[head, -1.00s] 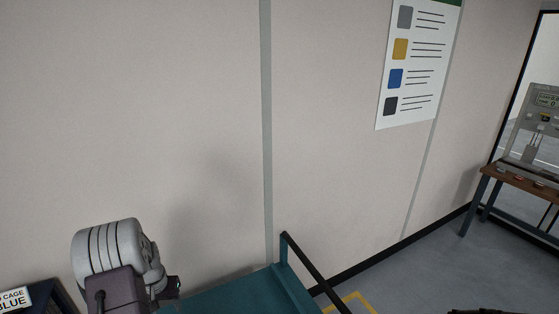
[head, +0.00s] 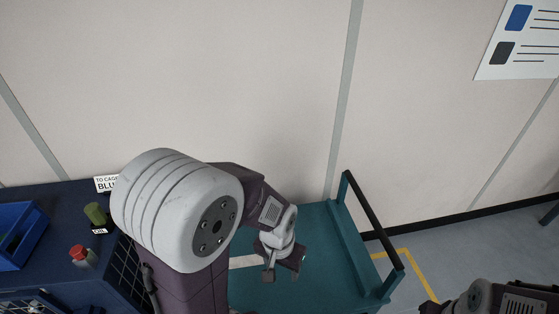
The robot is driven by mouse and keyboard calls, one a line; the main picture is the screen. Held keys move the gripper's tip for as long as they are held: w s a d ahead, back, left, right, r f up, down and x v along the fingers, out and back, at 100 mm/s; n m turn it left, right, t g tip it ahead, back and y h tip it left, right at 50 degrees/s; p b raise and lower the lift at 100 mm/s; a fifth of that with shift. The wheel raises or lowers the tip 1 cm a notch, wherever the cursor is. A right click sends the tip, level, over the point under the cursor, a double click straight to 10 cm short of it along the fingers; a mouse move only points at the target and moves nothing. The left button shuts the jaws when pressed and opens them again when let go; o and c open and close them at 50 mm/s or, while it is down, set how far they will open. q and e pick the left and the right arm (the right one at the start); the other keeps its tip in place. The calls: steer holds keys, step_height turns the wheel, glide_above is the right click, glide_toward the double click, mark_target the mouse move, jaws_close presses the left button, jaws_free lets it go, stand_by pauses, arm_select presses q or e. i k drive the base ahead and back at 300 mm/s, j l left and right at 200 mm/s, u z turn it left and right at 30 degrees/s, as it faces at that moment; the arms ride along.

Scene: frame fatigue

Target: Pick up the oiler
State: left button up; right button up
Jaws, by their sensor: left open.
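My left gripper (head: 283,271) is open over the teal cart (head: 320,236), with its fingers pointing down and nothing visible between them. No oiler can be made out for certain. A small olive-green cylinder (head: 95,213) with a black label, too small to read surely, stands on the dark blue bench at the left. My left arm covers part of the cart and the bench's right end. My right arm shows at the lower right, but its gripper is out of the picture.
The dark blue bench (head: 60,193) carries a blue bin (head: 18,233) and a white sign (head: 105,183). The cart has a dark handle rail (head: 372,217) on its right. A wall stands close behind. Grey floor with a yellow line (head: 420,275) is free at the right.

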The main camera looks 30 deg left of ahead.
mark_target(95, 212)
steer(key=u, duration=2.1)
